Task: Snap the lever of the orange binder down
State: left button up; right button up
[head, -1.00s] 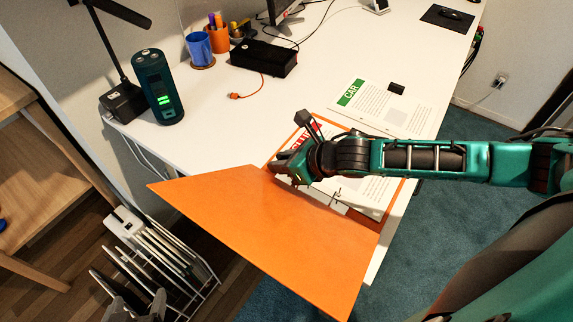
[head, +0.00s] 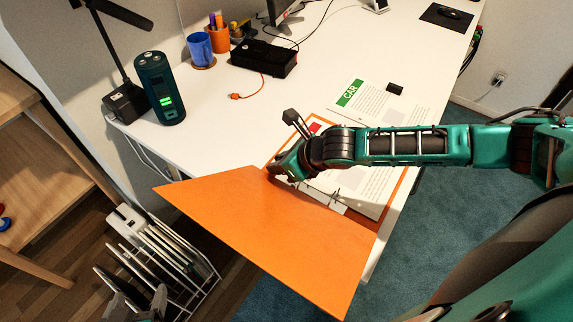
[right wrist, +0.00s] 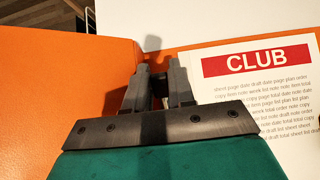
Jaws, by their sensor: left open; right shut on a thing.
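The orange binder (head: 260,215) lies open on the white desk, its cover hanging over the front edge. Its printed pages (head: 365,185) lie on the right half, and metal rings show beside them. In the right wrist view a page headed CLUB (right wrist: 257,62) is right of the fingers. My right gripper (right wrist: 160,72) is down at the spine, shut on a small dark piece that appears to be the binder's lever (right wrist: 158,88); the fingers hide most of it. In the head view this gripper (head: 278,170) is largely hidden by its own wrist. My left gripper (head: 137,296) is open, low at the bottom left.
A CAR sheet (head: 370,105) lies behind the binder. A dark green speaker-like cylinder (head: 160,90), a black box (head: 263,58) and cups (head: 200,48) stand further back. A white wire rack (head: 190,265) is below the desk at left. The desk's middle is clear.

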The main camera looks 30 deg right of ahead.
jog(key=shift+w+a, duration=0.1)
jog(key=shift+w, duration=0.05)
jog(key=shift+w+f+g+h, duration=0.15)
jog(key=shift+f+g+h, duration=0.25)
jog(key=shift+g, duration=0.3)
jog(key=shift+w+a, duration=0.1)
jog(key=shift+w+f+g+h, duration=0.1)
jog(key=shift+f+g+h, duration=0.25)
jog(key=shift+g, duration=0.35)
jog(key=shift+a, duration=0.1)
jog(key=shift+w+a+f+g+h, duration=0.15)
jog(key=shift+f+g+h, duration=0.25)
jog(key=shift+g, duration=0.3)
jog(key=shift+r, duration=0.1)
